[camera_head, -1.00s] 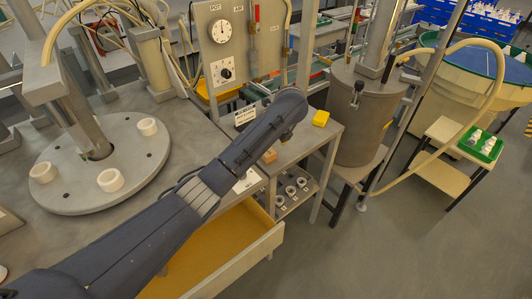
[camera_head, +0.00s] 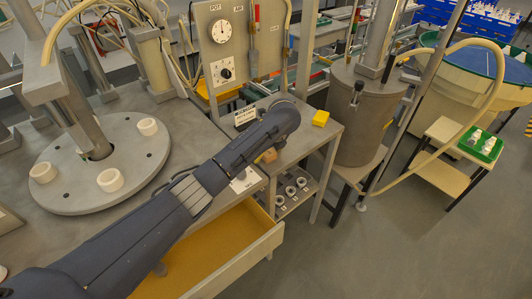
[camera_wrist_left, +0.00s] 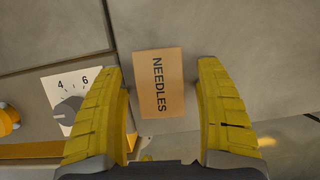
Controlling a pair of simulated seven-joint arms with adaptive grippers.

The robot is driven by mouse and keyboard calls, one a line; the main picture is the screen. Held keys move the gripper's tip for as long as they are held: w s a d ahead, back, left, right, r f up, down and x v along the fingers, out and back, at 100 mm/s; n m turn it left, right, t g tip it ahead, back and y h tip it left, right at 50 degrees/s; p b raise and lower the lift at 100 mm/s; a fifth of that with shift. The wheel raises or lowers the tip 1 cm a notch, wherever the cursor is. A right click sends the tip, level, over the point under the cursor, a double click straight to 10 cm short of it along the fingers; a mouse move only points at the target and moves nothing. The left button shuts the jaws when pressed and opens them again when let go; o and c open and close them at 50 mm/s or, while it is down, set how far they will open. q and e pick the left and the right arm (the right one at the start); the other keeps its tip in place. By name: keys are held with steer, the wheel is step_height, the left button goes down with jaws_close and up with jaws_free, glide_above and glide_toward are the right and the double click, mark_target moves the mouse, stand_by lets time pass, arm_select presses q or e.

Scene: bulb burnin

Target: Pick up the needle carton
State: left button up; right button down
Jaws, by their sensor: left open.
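The needle carton (camera_wrist_left: 158,84) is a small orange-brown box with the black word NEEDLES. In the left wrist view it lies on a grey surface, between and ahead of my left gripper's yellow fingers. My left gripper (camera_wrist_left: 161,72) is open, with a gap on each side of the carton and nothing held. In the head view, the carton (camera_head: 268,156) shows only partly below the end of my left arm, on the small grey table (camera_head: 308,146). The arm hides the left fingers there. My right gripper is in neither view.
A yellow-lined drawer (camera_head: 215,250) stands open below my arm. A steel tank (camera_head: 362,115) stands to the right. In the wrist view a numbered dial (camera_wrist_left: 68,108) lies left of the fingers.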

arm_select(q)
steer(key=c, duration=1.2)
steer(key=shift+o, duration=0.2)
